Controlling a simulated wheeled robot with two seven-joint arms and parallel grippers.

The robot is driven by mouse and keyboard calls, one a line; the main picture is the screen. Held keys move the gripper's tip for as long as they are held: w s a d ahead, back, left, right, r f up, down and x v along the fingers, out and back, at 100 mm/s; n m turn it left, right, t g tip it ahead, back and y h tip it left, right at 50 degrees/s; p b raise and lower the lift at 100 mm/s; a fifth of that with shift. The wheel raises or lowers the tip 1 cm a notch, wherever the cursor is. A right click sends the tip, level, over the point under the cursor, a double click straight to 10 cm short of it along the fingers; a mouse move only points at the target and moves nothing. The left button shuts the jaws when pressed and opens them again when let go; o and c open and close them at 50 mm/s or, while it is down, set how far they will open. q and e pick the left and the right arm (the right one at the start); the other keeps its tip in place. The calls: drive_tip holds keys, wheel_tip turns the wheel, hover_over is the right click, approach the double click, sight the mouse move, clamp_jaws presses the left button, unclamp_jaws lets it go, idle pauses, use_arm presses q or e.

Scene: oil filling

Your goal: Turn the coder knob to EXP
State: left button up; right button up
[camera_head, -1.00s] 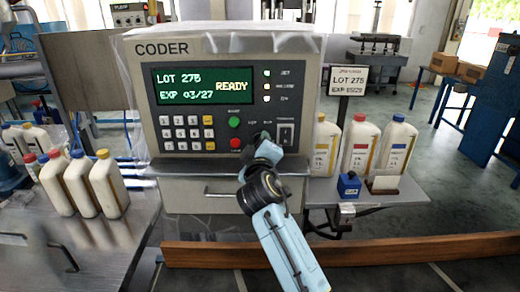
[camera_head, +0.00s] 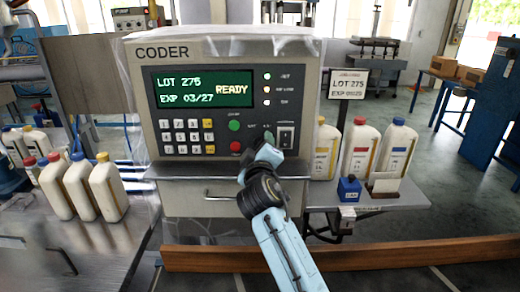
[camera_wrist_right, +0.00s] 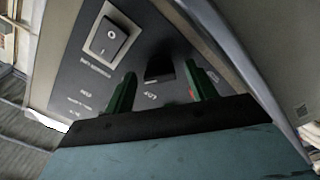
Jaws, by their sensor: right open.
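The coder (camera_head: 225,48) is a grey box with a green-lit screen (camera_head: 203,87) reading LOT 275, EXP 03/27 and READY. My right gripper (camera_head: 267,138) is at the lower right of its front panel, hiding most of the knob area in the head view. In the right wrist view, the dark knob (camera_wrist_right: 159,69) shows between the two green fingers of the open right gripper (camera_wrist_right: 161,88). I cannot tell whether the fingers touch it. Small panel lettering is upside down there, and I cannot read the knob's setting. My left gripper is out of view.
A rocker switch (camera_wrist_right: 108,38) sits beside the knob. The keypad (camera_head: 188,136), green button (camera_head: 234,125) and red button (camera_head: 235,146) are left of my gripper. Capped bottles (camera_head: 360,148) stand on the right shelf, near a sign (camera_head: 347,86). More bottles (camera_head: 108,188) stand at left.

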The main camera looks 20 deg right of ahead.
drive_tip(key=shift+s, duration=0.1)
drive_tip(key=v, duration=1.3)
drive_tip(key=shift+s, duration=0.15)
